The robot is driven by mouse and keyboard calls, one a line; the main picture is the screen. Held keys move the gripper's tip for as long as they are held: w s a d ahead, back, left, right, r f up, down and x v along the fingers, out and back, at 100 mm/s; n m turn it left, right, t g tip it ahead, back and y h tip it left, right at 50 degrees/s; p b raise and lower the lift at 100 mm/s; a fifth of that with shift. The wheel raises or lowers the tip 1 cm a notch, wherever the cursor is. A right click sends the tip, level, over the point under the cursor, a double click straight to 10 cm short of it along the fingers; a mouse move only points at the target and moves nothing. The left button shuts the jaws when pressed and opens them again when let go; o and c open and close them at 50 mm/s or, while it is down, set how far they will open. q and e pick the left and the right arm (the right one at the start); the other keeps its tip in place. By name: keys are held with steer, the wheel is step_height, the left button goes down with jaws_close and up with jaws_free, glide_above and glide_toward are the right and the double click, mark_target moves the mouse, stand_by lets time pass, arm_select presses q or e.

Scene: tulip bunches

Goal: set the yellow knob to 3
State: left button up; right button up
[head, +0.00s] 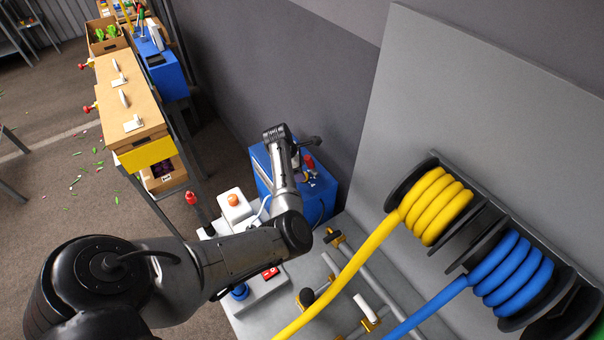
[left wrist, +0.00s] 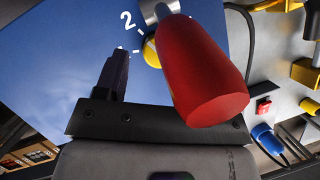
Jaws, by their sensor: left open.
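The yellow knob (left wrist: 151,52) shows in the left wrist view as a small yellow piece on a blue panel (left wrist: 60,60), mostly hidden behind a large red handle (left wrist: 205,75). White dial marks and a white "2" (left wrist: 128,20) stand beside it. Where the knob points is hidden. My left gripper (left wrist: 148,58) is open. One dark finger shows to the left of the knob; the other is hidden behind the red handle. In the head view my left gripper (head: 297,163) is over the blue box (head: 325,197), close to its top. My right gripper is not in view.
The red handle is close to my left gripper; I cannot tell whether they touch. Beside the blue box, a white unit with an orange button (head: 234,199) stands on the grey bench. Yellow (head: 435,205) and blue (head: 512,272) hose reels hang on the right wall panel.

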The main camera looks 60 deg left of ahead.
arm_select(q)
steer(key=shift+x, duration=1.15)
steer(key=shift+w+f, duration=0.1)
steer(key=shift+f, duration=0.15)
